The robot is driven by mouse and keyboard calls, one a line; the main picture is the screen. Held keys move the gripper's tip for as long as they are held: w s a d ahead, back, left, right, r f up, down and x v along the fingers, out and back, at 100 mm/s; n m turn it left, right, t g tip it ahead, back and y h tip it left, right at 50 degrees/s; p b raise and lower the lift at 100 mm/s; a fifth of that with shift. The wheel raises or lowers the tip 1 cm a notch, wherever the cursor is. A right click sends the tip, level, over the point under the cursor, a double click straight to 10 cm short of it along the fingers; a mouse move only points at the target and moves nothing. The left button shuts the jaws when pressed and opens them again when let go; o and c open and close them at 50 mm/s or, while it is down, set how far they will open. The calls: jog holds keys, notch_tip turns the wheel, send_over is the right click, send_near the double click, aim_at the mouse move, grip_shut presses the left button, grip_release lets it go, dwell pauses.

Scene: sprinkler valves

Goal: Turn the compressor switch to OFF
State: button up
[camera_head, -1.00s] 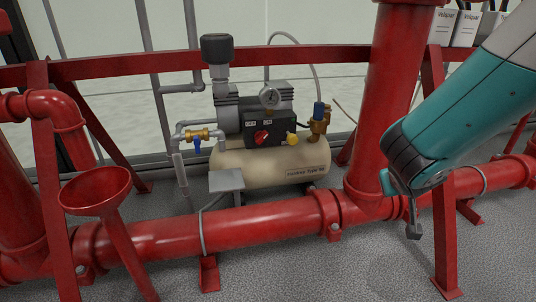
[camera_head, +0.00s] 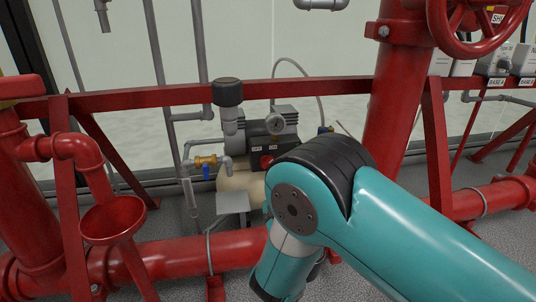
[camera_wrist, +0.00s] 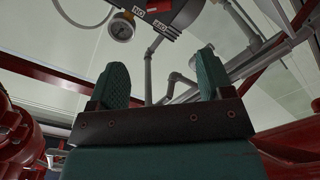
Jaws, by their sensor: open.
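The compressor (camera_head: 245,180) stands behind the red pipe in the head view, its tank partly hidden by my arm. Its red switch (camera_head: 267,160) is on the dark control box (camera_head: 262,147), just left of my arm's dark joint. In the wrist view the box's edge (camera_wrist: 160,14) shows at the top with two white labels that appear upside down. The switch's setting is too small to read. My gripper (camera_wrist: 162,80) is open and empty, its two green-black fingers apart below the box in the picture. My gripper is hidden in the head view.
A gauge (camera_wrist: 121,27) sits left of the labels in the wrist view. A red rail (camera_head: 180,98) crosses behind the compressor, and a thick red pipe (camera_head: 180,252) runs in front. A red funnel (camera_head: 112,218) is at left, and a red upright pipe (camera_head: 393,110) at right.

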jog(key=p+x, duration=0.1)
jog(key=x, duration=1.4)
jog(key=shift+w+p, duration=0.3)
jog(key=shift+p, duration=0.1)
jog(key=shift+d+f, duration=0.1)
jog(key=shift+c, duration=0.4)
jog(key=c, duration=0.8)
jog(key=shift+c, duration=0.2)
